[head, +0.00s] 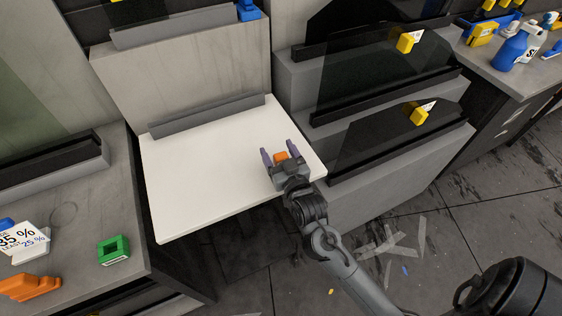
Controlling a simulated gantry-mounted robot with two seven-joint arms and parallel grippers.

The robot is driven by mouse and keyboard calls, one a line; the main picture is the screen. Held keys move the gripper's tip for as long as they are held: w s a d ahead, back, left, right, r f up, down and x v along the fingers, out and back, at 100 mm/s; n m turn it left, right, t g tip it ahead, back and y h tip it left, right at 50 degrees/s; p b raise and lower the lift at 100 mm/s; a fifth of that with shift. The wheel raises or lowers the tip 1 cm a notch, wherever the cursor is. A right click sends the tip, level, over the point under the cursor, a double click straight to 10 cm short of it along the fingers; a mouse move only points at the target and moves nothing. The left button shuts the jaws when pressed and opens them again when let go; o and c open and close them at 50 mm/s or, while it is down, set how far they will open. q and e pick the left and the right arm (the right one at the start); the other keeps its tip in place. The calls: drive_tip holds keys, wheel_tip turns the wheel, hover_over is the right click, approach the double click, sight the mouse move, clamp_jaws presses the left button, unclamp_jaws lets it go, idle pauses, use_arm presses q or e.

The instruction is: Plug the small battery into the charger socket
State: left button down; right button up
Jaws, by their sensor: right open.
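My right gripper (280,152) is over the right part of the white tabletop, its two purple-grey fingers apart. A small orange block (281,157) shows between the fingers; it may be the small battery. I cannot tell whether the fingers touch it. A green block with a dark opening (113,249) stands on the grey counter at the lower left; I cannot tell if it is the charger. My left gripper is not in view.
The white tabletop (195,170) is mostly bare, with a grey rail (208,115) at its back. An orange object (30,286) and a percent card (22,240) lie on the left counter. Dark glass panes with yellow blocks (418,115) stand right. Bottles (511,50) are far right.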

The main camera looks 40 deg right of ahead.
drive_tip(key=shift+c, duration=0.3)
drive_tip(key=c, duration=1)
drive_tip(key=shift+r, duration=0.15)
drive_tip(key=shift+c, duration=0.2)
